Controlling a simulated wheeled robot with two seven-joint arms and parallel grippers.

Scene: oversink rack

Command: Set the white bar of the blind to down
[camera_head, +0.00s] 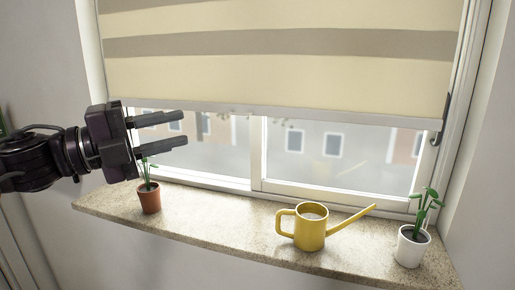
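The striped cream and taupe blind (280,75) hangs over the upper part of the window in the head view. Its white bar (290,113) runs along the blind's lower edge, with window glass showing below it. My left gripper (185,128) is at the left of the window, its two dark fingers pointing right. The fingers are apart with nothing between them, so it is open and empty. They appear slightly below the bar's left part; I cannot tell the depth between them. My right gripper is not in view.
A stone sill (225,228) lies below the window. On it stand a plant in a terracotta pot (150,199) below my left gripper, a yellow watering can (311,230) and a plant in a white pot (411,248) at the right.

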